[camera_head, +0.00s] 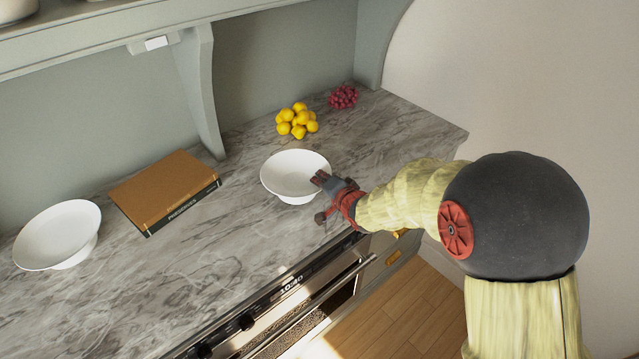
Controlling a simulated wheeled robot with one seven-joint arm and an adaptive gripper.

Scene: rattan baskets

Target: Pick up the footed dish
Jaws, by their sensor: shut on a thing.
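A white footed dish (288,174) stands upright on the grey marble counter, near the middle of the view. My gripper (319,196) is at its right front side, shut on the dish's rim. One finger shows over the rim; the other is low outside the bowl near the counter edge. A second white footed dish (57,236) stands at the far left of the counter, apart from my gripper.
A brown book (163,187) lies between the two dishes. Yellow fruit (297,121) and red grapes (343,96) sit behind the middle dish. A shelf bracket (199,90) rises at the back. An oven (290,310) is below the counter's front edge.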

